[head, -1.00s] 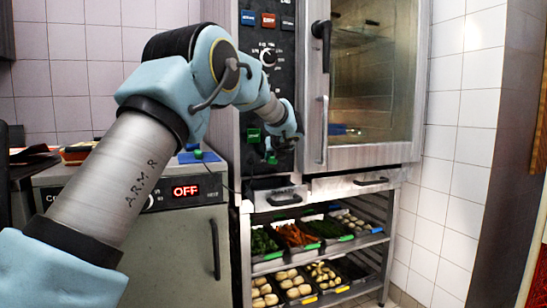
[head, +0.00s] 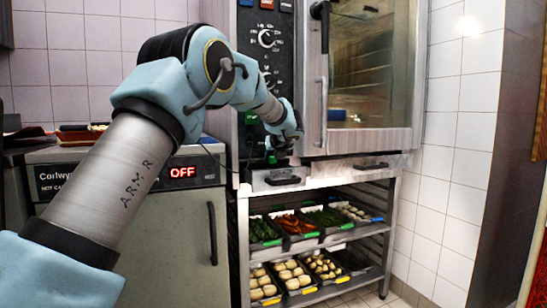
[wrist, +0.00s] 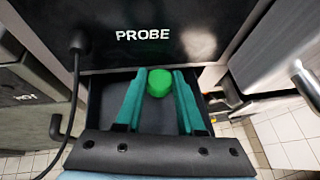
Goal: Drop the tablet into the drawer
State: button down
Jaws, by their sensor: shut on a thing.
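A bright green round tablet (wrist: 160,82) is between the two green fingers of my gripper (wrist: 157,78) in the wrist view. The gripper is shut on it. The drawer (wrist: 100,100) is pulled open below, with its dark bare inside showing on both sides of the fingers. In the head view the drawer's front (head: 262,181) with its dark handle sticks out under the oven's control panel. My gripper (head: 272,155) is just above it there, small and partly hidden by my own wrist.
A panel marked PROBE (wrist: 140,50) rises behind the drawer, and a dark cable (wrist: 74,85) hangs at left. The oven door (head: 370,85) is at right. A rack of food trays (head: 310,240) stands below. A cabinet reading OFF (head: 180,215) is at left.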

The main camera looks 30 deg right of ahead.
jog(key=shift+c, duration=2.2)
grip_release()
jog(key=v, duration=1)
jog(key=shift+s+a+r+p, duration=0.2)
jog(key=shift+s+p, duration=0.15)
jog(key=shift+p, duration=0.05)
